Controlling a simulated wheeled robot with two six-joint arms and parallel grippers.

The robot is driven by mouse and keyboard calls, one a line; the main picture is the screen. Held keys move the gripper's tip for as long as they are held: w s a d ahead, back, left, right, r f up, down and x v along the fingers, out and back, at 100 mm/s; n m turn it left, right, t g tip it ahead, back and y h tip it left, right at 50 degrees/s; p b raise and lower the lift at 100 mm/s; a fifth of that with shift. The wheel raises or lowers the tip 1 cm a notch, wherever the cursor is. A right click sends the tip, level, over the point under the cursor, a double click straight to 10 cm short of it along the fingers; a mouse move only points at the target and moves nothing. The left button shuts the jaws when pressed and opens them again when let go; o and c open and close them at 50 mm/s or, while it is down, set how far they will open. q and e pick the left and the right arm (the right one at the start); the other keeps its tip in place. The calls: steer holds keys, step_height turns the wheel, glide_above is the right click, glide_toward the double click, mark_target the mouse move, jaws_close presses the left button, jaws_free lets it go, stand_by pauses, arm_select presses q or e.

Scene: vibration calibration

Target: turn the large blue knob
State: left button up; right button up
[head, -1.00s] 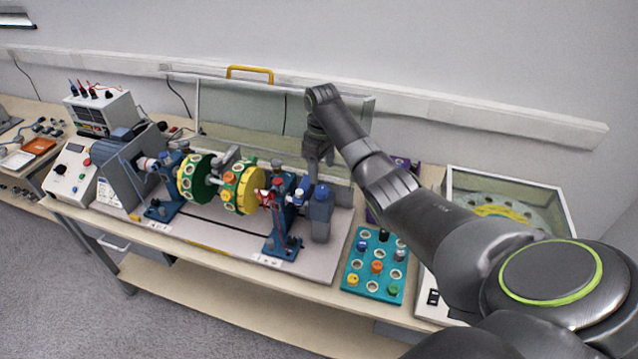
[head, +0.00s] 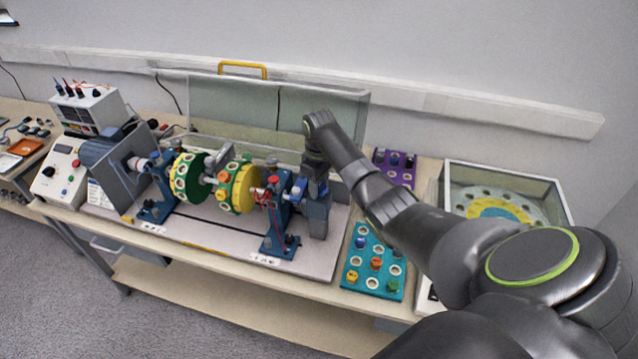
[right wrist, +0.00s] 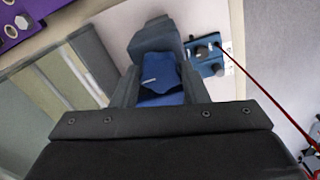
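The large blue knob (right wrist: 160,74) shows in the right wrist view as a dark blue lobed shape. My right gripper (right wrist: 160,80) has one finger on each side of it. The fingers stand apart with the knob between them, but I cannot tell whether they press on it. In the head view my right gripper (head: 315,185) points down at the blue-grey block (head: 316,216) at the right end of the rotor rig, and it covers the knob's place there. My left gripper is not in view.
The rig's green and yellow discs (head: 240,188) stand left of my right gripper. A clear guard with a yellow handle (head: 242,68) is behind. A teal tray of knobs (head: 372,262), a purple block (head: 394,164) and a clear-walled box (head: 506,166) stand to the right.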

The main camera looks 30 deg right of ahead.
steer(key=c, duration=0.4)
steer(key=shift+o, duration=0.2)
steer(key=shift+m, duration=0.3)
steer(key=m, duration=0.5)
steer(key=shift+m, duration=0.3)
steer(key=m, duration=0.5)
steer(key=shift+m, duration=0.4)
steer(key=o, duration=1)
steer(key=shift+c, duration=0.2)
